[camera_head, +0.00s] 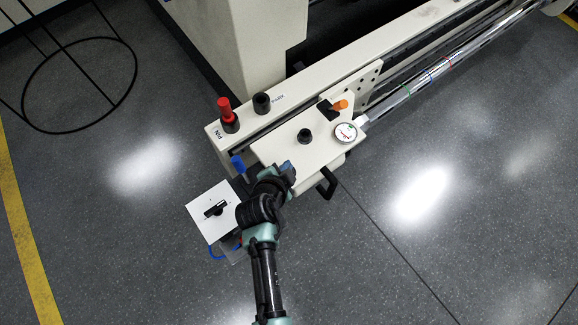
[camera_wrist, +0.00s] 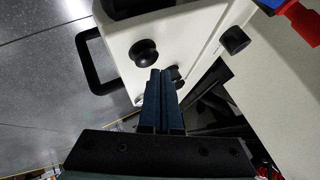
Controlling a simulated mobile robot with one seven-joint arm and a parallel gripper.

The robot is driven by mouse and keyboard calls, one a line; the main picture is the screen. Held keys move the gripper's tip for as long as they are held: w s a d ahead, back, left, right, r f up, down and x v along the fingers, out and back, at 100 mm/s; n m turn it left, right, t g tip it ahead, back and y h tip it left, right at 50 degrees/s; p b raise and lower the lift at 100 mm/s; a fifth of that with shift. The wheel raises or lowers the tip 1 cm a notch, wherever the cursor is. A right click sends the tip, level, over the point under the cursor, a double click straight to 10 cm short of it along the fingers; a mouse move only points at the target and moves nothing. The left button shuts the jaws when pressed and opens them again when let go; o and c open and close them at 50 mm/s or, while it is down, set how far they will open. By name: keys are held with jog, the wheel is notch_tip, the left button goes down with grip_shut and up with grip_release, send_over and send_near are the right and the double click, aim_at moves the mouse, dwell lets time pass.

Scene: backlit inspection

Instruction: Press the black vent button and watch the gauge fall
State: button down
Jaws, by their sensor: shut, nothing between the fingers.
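The black vent button (camera_head: 304,136) is a round knob standing on the beige cover plate. In the wrist view a round black knob (camera_wrist: 147,54), which looks like the same button, lies just left of my fingertips. The round white-faced gauge (camera_head: 345,132) is at the cover's right end; its needle is too small to read. My gripper (camera_head: 287,167) is shut and empty, just below and left of the button in the head view. Its fingers (camera_wrist: 166,72) show pressed together in the wrist view. They appear apart from the button. Another dark part is half hidden behind the fingertips.
A red knob (camera_head: 227,111) and a black knob (camera_head: 261,103) stand on the rail. A blue knob (camera_head: 238,163) is left of my gripper, an orange one (camera_head: 341,104) beyond the button. A black handle (camera_head: 326,184) juts from the cover's near side. Open floor lies right.

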jog(key=shift+r, duration=0.1)
notch_tip(320, 180, up, 5)
jog(key=p, duration=0.4)
dwell(0.3)
dwell(0.8)
